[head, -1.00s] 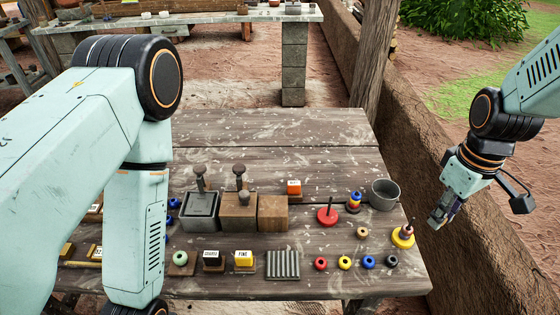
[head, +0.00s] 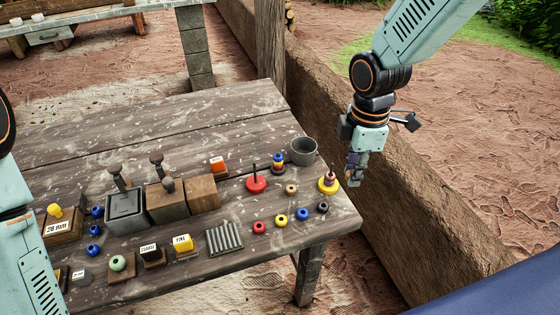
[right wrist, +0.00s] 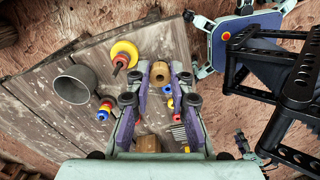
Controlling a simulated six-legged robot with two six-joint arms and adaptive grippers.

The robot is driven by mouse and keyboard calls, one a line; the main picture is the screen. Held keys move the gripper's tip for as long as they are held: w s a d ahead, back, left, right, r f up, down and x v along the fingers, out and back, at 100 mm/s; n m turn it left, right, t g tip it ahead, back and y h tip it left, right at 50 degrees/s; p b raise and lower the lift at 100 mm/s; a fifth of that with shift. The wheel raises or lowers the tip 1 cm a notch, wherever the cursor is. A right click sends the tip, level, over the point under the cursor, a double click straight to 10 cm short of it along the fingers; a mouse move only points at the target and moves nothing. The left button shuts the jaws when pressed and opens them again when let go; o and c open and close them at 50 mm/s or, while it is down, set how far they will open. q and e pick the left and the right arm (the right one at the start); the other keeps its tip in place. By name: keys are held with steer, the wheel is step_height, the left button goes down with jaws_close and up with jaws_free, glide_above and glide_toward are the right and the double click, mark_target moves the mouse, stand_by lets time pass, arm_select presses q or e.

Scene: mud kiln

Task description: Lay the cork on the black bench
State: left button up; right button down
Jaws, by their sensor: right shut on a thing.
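My right gripper (head: 354,168) hangs just off the right edge of the worktable, pointing down. It is shut on a small tan piece, which I take for the cork (right wrist: 181,74); it shows by the fingertips in the right wrist view. In the head view the fingers mostly hide it. The right gripper also shows in the right wrist view (right wrist: 160,82). My left arm shows at the left edge of the head view, but its gripper is out of frame. I cannot make out a black bench in these views.
The worktable (head: 225,115) holds a grey mug (head: 304,151), a yellow ring stack (head: 328,184), a red disc with a peg (head: 256,184), several beads, and wooden and metal boxes. A mud wall (head: 390,215) runs close behind my right gripper. The table's far part is clear.

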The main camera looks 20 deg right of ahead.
steer(key=shift+d+f, duration=0.25)
steer(key=b, duration=0.2)
glide_above(344, 207)
step_height(344, 207, down, 6)
steer(key=shift+a+r, duration=0.1)
step_height(344, 207, down, 4)
steer(key=shift+s+r+b, duration=0.1)
steer(key=shift+r+b, duration=0.05)
steer(key=shift+b, duration=0.2)
